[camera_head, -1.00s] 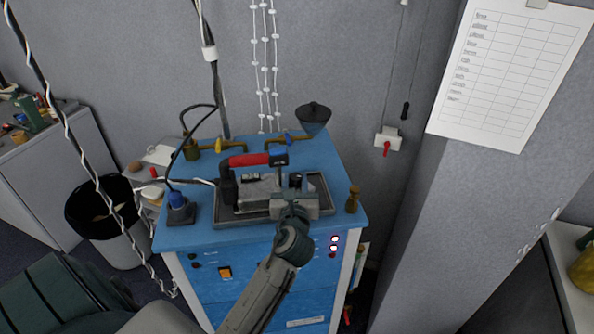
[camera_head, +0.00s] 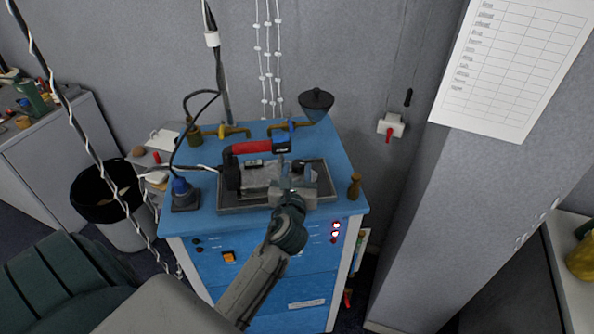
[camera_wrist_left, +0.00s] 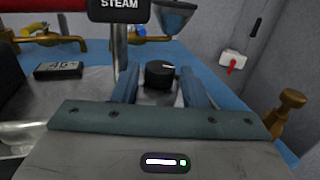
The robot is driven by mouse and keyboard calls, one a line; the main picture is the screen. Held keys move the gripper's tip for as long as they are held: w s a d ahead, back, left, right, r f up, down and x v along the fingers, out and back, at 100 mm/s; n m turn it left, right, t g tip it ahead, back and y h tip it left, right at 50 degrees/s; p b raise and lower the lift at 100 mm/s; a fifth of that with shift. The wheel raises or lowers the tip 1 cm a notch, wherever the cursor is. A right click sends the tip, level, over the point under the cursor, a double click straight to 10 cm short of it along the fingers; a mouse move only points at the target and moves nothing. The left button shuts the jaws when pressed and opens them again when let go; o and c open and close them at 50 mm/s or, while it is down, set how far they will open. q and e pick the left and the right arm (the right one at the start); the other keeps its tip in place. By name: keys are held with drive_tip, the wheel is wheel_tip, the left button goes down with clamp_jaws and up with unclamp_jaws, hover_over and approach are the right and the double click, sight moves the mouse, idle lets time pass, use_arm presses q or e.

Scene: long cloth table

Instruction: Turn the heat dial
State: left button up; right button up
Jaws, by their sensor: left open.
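The heat dial is a small black round knob (camera_wrist_left: 160,74) with a pale mark on its top, on the grey body of a steam iron (camera_head: 262,176). The iron has a red and black handle (camera_head: 252,147) and sits in a metal tray (camera_head: 245,208) on a blue cabinet. My left gripper (camera_head: 297,173) is open at the right end of the iron. In the left wrist view its two fingers (camera_wrist_left: 158,88) stand on either side of the dial, with gaps visible. My right gripper is not in view.
Brass taps (camera_head: 228,130) and a dark funnel (camera_head: 316,104) stand behind the iron. A brass peg (camera_head: 355,186) is at the cabinet's right edge, and a blue-topped plug (camera_head: 182,190) with cables at its left. A red-levered wall switch (camera_head: 391,126) is at the back right.

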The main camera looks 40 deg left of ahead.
use_arm(q)
drive_tip(key=b+v, duration=0.2)
drive_tip(key=v, duration=0.8)
drive_tip(key=shift+f, duration=0.1)
